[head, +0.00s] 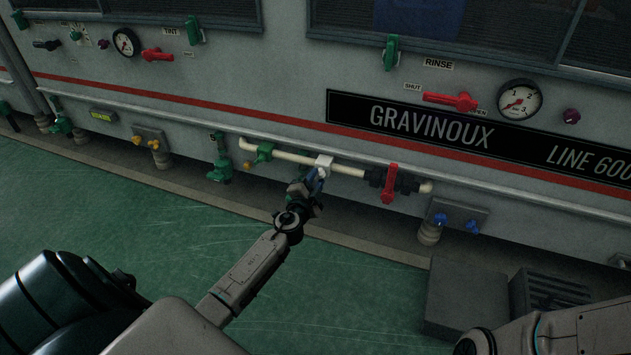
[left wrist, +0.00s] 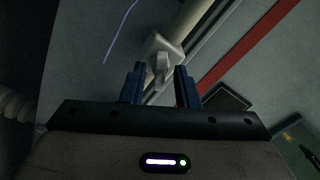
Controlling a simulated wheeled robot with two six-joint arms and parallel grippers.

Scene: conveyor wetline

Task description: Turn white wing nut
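The white wing nut (head: 323,161) sits on a cream pipe (head: 285,155) low on the machine's front. It also shows in the left wrist view (left wrist: 161,62), with a pale tab pointing down between my fingers. My left gripper (head: 317,180) is right in front of the wing nut. In the left wrist view its two blue fingers (left wrist: 160,72) stand apart, with the tab between their tips and gaps visible on either side. It is open. The wing nut's far side is hidden. My right gripper is out of view.
A red-handled valve (head: 389,184) is on the same pipe to the right, and a green valve (head: 264,152) to the left. Blue knobs (head: 472,226) sit on a bracket further right. A dark slatted box (head: 545,290) stands on the floor. The green floor (head: 150,220) at left is clear.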

